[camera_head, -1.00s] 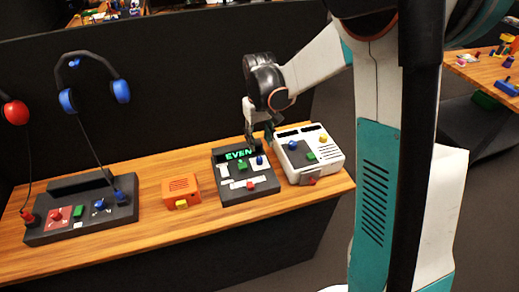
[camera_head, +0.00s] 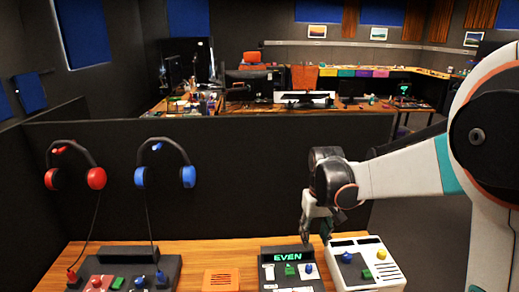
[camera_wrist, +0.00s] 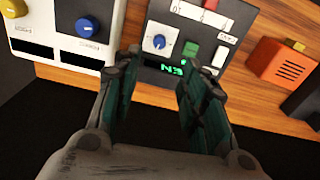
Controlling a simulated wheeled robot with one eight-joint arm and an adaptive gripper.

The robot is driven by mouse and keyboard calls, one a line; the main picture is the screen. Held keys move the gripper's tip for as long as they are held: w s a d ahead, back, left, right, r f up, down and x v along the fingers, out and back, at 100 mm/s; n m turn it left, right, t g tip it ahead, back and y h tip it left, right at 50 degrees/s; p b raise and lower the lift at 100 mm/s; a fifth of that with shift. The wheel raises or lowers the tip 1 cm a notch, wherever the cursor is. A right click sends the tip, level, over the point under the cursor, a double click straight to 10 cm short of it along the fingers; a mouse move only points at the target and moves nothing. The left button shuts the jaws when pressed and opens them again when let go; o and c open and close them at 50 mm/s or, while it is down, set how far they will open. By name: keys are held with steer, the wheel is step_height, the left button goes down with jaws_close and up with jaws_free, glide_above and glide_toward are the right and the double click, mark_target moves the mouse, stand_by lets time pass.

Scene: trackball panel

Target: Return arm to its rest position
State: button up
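My gripper (camera_head: 317,230) hangs from my outstretched arm over the back edge of the desk, above the dark panel (camera_head: 268,251) and the white panel (camera_head: 349,243). In the wrist view my gripper (camera_wrist: 160,85) has its two fingers apart, with nothing between them. The white panel has a blue knob (camera_head: 347,257) and a yellow knob (camera_head: 381,254). The lower parts of both panels are cut off in the head view.
An orange box (camera_head: 221,279) sits left of the dark panel. Red headphones (camera_head: 96,178) and blue headphones (camera_head: 188,177) hang on the black partition (camera_head: 270,190) behind the wooden desk (camera_head: 225,254). Space above the desk's left part is free of my arm.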

steer(key=s+r+t, duration=0.3)
steer(key=s+r, duration=0.1)
steer(key=s, duration=0.7)
steer(key=s+r+t, duration=0.3)
steer(key=s+r, duration=0.2)
steer(key=s, duration=0.6)
steer(key=shift+r+m+t, duration=0.3)
steer(key=shift+m+t, duration=0.1)
steer(key=shift+s, duration=0.1)
stand_by(1.2)
